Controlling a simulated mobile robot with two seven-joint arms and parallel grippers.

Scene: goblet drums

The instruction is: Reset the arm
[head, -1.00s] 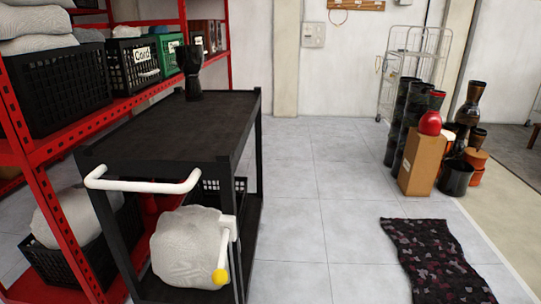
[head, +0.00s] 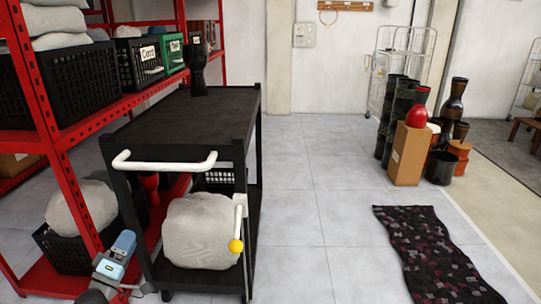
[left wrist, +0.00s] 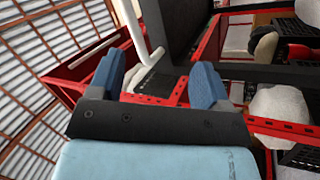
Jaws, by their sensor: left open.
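My left arm comes in at the lower left of the head view, and the blue end of its left gripper (head: 122,247) shows beside the near left leg of the black cart (head: 190,118). In the left wrist view the two blue fingers of the left gripper (left wrist: 157,80) stand wide apart with nothing between them. The cart's white handle (left wrist: 136,38) shows beyond the fingers; I cannot tell how close it is. A dark goblet drum (head: 198,74) stands upright at the cart top's far end. My right gripper is not in view.
A red shelf rack (head: 62,160) with black baskets stands close on the left. A wrapped grey bundle (head: 198,232) sits on the cart's lower shelf. A cardboard box (head: 408,155) and several drums stand at the right. A dark patterned rug (head: 430,245) lies on open floor.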

